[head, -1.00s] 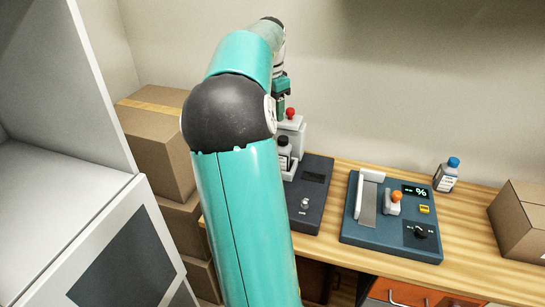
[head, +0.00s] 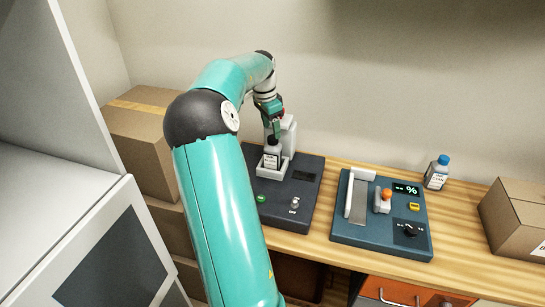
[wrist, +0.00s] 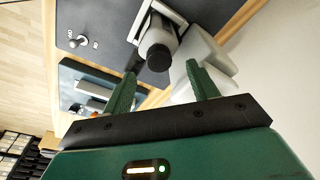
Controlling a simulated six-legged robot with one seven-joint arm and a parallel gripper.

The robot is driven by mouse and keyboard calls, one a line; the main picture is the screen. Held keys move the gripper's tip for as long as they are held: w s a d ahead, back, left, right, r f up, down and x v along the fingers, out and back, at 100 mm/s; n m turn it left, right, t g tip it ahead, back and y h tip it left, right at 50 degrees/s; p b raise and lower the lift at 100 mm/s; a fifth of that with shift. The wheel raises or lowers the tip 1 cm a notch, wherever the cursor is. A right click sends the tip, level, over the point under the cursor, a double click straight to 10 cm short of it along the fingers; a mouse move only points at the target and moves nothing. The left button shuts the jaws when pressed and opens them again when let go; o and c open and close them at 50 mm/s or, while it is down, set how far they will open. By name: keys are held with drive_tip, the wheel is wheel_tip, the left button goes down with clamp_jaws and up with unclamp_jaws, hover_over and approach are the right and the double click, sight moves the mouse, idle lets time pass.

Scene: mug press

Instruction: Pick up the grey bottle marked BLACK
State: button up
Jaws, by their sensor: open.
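The grey bottle with a black cap (head: 272,153) stands upright in a white holder (head: 286,170) on a dark machine at the left of the bench. Its front label is too small to read surely. In the wrist view the bottle (wrist: 157,42) shows its cap towards me, just beyond and between the fingertips. My gripper (head: 272,125) is above the bottle in the head view. In the wrist view my gripper (wrist: 160,74) has its two green fingers apart with nothing between them. I cannot tell whether a finger touches the cap.
The dark machine (head: 307,200) has a switch and a green button. A blue machine (head: 345,235) with an orange knob stands to its right. A blue-capped bottle (head: 437,172) and a cardboard box (head: 515,217) are farther right. A pale upright block stands behind the holder.

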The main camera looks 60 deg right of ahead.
sight(273, 138)
drive_tip(key=shift+s+d+f, duration=0.1)
drive_tip(key=shift+f, duration=1.3)
drive_tip(key=shift+s+d+f, duration=0.1)
drive_tip(key=shift+f, duration=1.25)
drive_tip(key=shift+r, duration=0.1)
clamp_jaws()
